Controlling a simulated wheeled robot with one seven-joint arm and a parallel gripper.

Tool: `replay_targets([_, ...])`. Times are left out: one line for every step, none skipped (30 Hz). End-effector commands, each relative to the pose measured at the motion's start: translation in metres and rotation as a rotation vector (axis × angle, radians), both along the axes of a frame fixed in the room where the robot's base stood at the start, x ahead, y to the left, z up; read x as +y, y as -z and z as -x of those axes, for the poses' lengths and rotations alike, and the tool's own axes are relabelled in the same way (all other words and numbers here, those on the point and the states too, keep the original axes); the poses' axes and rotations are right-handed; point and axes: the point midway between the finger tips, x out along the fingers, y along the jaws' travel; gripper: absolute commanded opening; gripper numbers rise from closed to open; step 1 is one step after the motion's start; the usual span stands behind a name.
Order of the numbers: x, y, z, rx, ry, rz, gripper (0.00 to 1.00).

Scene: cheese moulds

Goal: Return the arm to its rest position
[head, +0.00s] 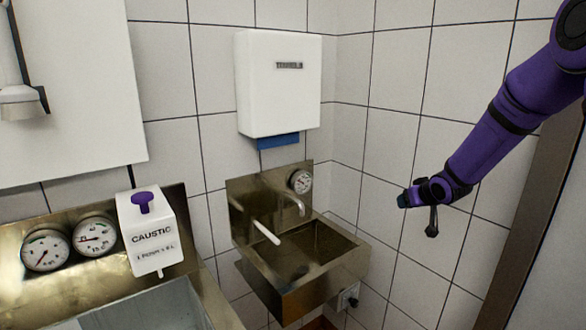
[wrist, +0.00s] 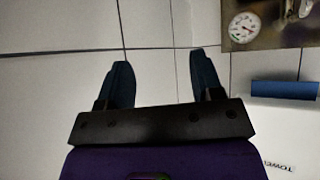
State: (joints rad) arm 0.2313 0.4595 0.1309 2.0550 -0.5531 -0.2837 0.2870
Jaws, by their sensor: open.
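My purple arm reaches in from the right edge of the head view. My gripper (head: 403,199) is at its lower end, in the air to the right of the sink and in front of the tiled wall. In the wrist view my gripper (wrist: 164,85) shows two dark blue fingers set well apart, with nothing between them but white tile behind. It touches nothing that I can see.
A metal sink (head: 290,292) with a gauge (head: 300,181) stands in the corner, below a white towel dispenser (head: 278,85). A white caustic box (head: 152,250) with a purple knob stands at left, beside two gauges. A brown post (head: 535,215) rises at right.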

Motion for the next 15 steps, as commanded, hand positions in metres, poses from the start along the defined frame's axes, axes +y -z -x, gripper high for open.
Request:
replay_targets([0.001, -0.020, 0.011, 0.005, 0.013, 0.020, 0.60])
replay_targets([0.001, -0.029, 0.017, 0.012, 0.022, 0.031, 0.60])
replay_targets([0.001, -0.040, 0.027, 0.023, 0.035, 0.044, 0.60])
replay_targets([0.001, -0.049, 0.034, 0.031, 0.044, 0.054, 0.60])
replay_targets([0.002, -0.058, 0.041, 0.038, 0.054, 0.061, 0.60])
replay_targets([0.002, -0.068, 0.051, 0.049, 0.066, 0.074, 0.60])
replay_targets([0.002, -0.076, 0.059, 0.057, 0.075, 0.081, 0.60])
replay_targets([0.002, -0.084, 0.067, 0.064, 0.085, 0.087, 0.60])
replay_targets([0.003, -0.094, 0.079, 0.075, 0.096, 0.095, 0.60])
replay_targets([0.003, -0.101, 0.087, 0.083, 0.105, 0.100, 0.60])
replay_targets([0.004, -0.108, 0.096, 0.091, 0.112, 0.105, 0.60])
replay_targets([0.005, -0.117, 0.108, 0.103, 0.123, 0.111, 0.60])
replay_targets([0.005, -0.123, 0.117, 0.112, 0.131, 0.115, 0.60])
replay_targets([0.006, -0.129, 0.127, 0.122, 0.139, 0.117, 0.60])
replay_targets([0.007, -0.137, 0.140, 0.133, 0.148, 0.121, 0.60])
